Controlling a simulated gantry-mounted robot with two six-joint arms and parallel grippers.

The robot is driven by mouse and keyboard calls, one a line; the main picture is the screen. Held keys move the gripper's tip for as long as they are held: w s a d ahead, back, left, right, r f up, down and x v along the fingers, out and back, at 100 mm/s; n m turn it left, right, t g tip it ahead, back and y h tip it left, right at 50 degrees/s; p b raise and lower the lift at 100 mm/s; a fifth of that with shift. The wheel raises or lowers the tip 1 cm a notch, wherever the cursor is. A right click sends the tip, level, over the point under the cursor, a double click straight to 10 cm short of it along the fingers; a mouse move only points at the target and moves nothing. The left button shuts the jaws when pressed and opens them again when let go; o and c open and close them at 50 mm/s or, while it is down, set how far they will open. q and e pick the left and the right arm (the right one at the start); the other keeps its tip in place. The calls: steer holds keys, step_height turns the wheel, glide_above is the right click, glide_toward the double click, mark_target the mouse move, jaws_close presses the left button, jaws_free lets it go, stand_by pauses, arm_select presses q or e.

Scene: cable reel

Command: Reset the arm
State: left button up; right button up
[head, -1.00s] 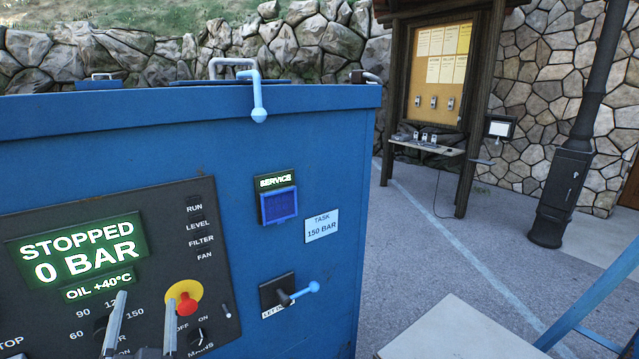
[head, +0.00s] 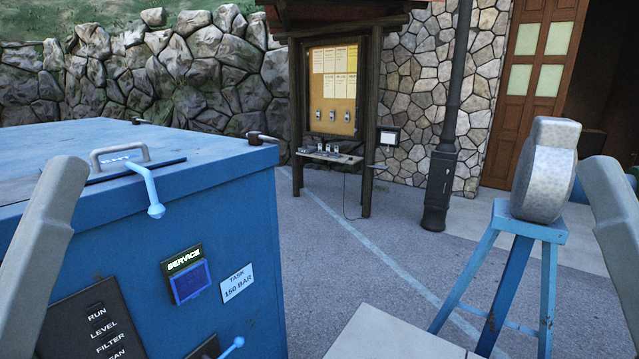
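A grey end part of my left arm (head: 42,245) rises at the left edge of the head view, in front of the blue machine (head: 235,205). A similar grey part of my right arm (head: 612,215) stands at the right edge, beside the blue stand. Only one blunt grey piece shows on each side. The rest of each gripper is cut off by the picture edges, so I cannot tell whether they are open or shut. Nothing is seen held. Neither grey piece visibly touches the machine.
The machine has a light-blue lever (head: 150,190), a service display (head: 188,282) and a task label (head: 237,283). A grey rounded object (head: 545,170) sits on a blue stand (head: 522,228). A pale tabletop (head: 390,335) is at bottom centre. Pavement lies open towards a notice board (head: 334,85).

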arm_select(q)
step_height(320, 180, up, 5)
steer(key=p, duration=0.2)
arm_select(e)
step_height(320, 180, up, 5)
arm_select(q)
step_height(320, 180, down, 8)
steer(key=b, duration=0.7)
steer(key=shift+b, duration=0.4)
arm_select(e)
step_height(320, 180, down, 8)
arm_select(q)
steer(key=shift+a+y, duration=0.1)
steer(key=shift+y, duration=0.2)
